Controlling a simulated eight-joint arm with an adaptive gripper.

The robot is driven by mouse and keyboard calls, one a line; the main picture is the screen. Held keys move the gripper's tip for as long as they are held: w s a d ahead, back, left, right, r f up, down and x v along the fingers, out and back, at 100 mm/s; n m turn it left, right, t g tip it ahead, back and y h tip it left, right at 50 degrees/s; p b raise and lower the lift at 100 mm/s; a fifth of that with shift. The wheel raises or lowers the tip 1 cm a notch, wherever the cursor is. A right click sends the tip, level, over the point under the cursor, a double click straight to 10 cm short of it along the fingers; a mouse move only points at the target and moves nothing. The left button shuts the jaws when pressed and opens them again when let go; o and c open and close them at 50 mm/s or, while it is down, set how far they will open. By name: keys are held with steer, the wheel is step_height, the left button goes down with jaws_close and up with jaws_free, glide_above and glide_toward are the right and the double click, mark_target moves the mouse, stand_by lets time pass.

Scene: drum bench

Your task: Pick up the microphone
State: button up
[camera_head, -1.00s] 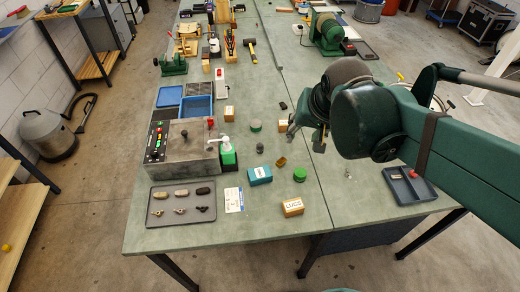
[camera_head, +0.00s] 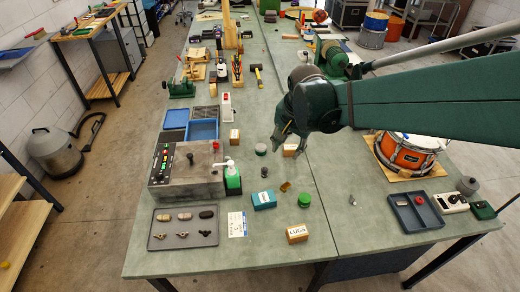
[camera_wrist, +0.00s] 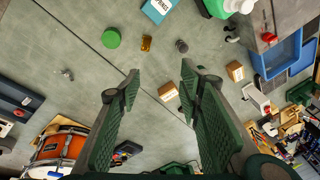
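I cannot pick out the microphone with certainty in either view. A small dark upright cylinder (camera_head: 264,171) stands on the bench and also shows in the wrist view (camera_wrist: 181,45); its kind is too small to tell. A small silver piece (camera_head: 352,200) stands farther right, also unclear, and shows at the left of the wrist view (camera_wrist: 67,74). My gripper (camera_head: 287,145) hangs above the middle of the bench, fingers pointing down. In the wrist view its fingers (camera_wrist: 160,78) are wide apart with nothing between them. My arm hides part of the bench behind it.
A wooden block (camera_head: 291,151) lies near my gripper. A green round tin (camera_head: 305,200), a brass-coloured piece (camera_head: 285,186), a teal box (camera_head: 263,200) and a LUGS box (camera_head: 297,233) stand nearer the front. An orange drum (camera_head: 405,155) and a blue tray (camera_head: 415,213) are at right.

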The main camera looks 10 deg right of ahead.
steer(key=w+a+f+m+g, duration=0.1)
steer(key=w+a+f+m, duration=0.2)
steer(key=w+f, duration=0.35)
steer(key=m+g, duration=0.2)
steer(key=m, duration=0.1)
glide_above(265, 169)
steer(key=f, duration=0.9)
steer(key=shift+s+d, duration=0.2)
steer(key=shift+w+a+f, duration=0.1)
steer(key=shift+w+f, duration=0.05)
steer(key=shift+f, duration=0.3)
steer(key=shift+f, duration=1.3)
steer(key=shift+w+a+f, duration=0.1)
steer(key=shift+f, duration=1.2)
steer(key=shift+a+f, duration=0.1)
steer(key=shift+f, duration=1.2)
